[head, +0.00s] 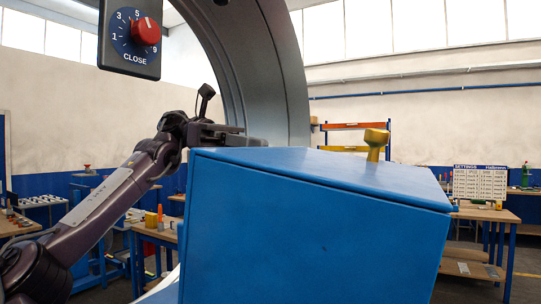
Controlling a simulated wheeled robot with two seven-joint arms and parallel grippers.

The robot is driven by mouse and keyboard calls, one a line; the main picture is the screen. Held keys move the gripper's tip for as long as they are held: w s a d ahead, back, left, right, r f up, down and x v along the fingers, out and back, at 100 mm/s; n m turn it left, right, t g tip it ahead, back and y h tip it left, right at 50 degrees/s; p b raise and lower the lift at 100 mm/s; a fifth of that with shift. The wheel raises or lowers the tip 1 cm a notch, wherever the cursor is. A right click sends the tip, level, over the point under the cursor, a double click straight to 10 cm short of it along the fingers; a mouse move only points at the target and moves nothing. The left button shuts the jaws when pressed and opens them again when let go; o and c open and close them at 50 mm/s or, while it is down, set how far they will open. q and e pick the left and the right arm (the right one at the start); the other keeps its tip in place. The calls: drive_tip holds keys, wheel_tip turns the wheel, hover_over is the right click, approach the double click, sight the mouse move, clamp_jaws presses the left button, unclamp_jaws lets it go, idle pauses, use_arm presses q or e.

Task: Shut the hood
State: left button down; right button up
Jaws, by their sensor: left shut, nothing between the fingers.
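A large blue box-like housing (310,235) fills the lower middle of the head view. Its top panel, which looks like the hood (300,165), is separated from the front face by a thin dark seam. I cannot tell whether the hood is fully down. A yellow handle (376,143) stands up from the panel's far right part. My left gripper (245,134) is shut and empty, just above and behind the panel's left end. Its fingers point right, and I cannot tell whether they touch the panel. My right gripper is not in view.
A grey metal ring (262,70) arches behind the housing. A dial panel with a red knob (147,31), marked CLOSE, hangs at upper left. Workbenches (485,213) and an orange-and-yellow rack (345,127) stand farther back. Open air lies above the panel's right part.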

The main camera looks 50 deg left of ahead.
use_arm(q)
drive_tip(key=shift+x, duration=1.9)
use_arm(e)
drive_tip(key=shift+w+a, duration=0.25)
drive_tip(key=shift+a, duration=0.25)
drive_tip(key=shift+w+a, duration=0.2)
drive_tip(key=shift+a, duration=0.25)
use_arm(q)
drive_tip(key=shift+w+d, duration=0.1)
